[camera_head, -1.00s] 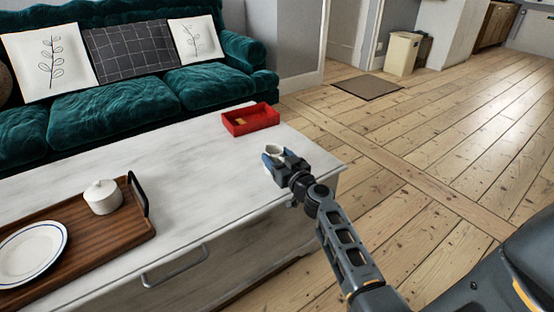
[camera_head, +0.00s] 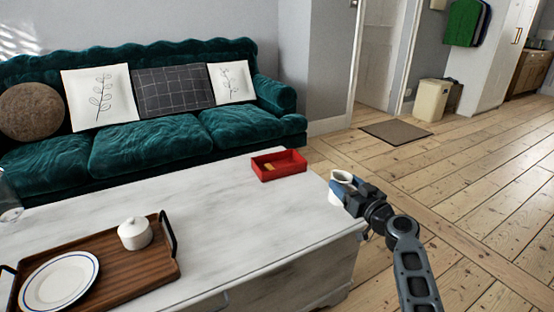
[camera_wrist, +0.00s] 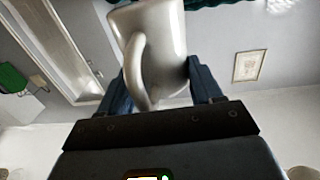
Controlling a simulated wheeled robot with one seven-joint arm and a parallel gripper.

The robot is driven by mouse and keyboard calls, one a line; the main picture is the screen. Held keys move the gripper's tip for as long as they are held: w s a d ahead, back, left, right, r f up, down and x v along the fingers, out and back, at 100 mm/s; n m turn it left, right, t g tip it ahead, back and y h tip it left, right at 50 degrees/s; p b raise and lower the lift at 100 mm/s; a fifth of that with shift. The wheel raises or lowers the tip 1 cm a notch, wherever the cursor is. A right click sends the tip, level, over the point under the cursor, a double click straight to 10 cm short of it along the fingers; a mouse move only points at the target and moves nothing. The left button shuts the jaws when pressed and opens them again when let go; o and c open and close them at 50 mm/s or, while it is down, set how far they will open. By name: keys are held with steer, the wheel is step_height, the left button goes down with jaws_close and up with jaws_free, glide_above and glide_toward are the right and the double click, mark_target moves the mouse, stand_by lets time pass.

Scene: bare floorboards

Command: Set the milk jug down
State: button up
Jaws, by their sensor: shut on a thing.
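The gripper also shows in the wrist view (camera_wrist: 160,88). In the head view both appear at the right end of the white table (camera_head: 210,215).
A red tray (camera_head: 292,174) with a small yellowish thing in it stands left of the jug. A wooden tray (camera_head: 150,265) holds a lidded white pot (camera_head: 135,233) and a plate (camera_head: 60,282). The tabletop between is clear. A green sofa (camera_head: 150,145) stands behind.

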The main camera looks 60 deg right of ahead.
steer(key=w+a+r+n+t+y+p, duration=0.1)
steer(key=w+a+r+n+y+p, duration=0.15)
steer(key=w+a+p, duration=0.6)
steer(key=w+a+r+n+t+y+p, duration=0.1)
steer(key=w+a+r+y, duration=0.3)
steer(key=a, duration=1)
steer(key=w+a+r+n+t+y+p, duration=0.1)
steer(key=w+a+r+n+p, duration=0.15)
steer(key=w+a+p, duration=0.5)
steer(key=a+r+n+y+p, duration=0.1)
steer(key=a+r+y+p, duration=0.2)
steer(key=a, duration=1.3)
step_height(320, 180, down, 10)
steer(key=s+b, duration=0.1)
steer(key=s, duration=0.2)
steer(key=shift+t, duration=0.3)
steer(key=shift+f, duration=0.1)
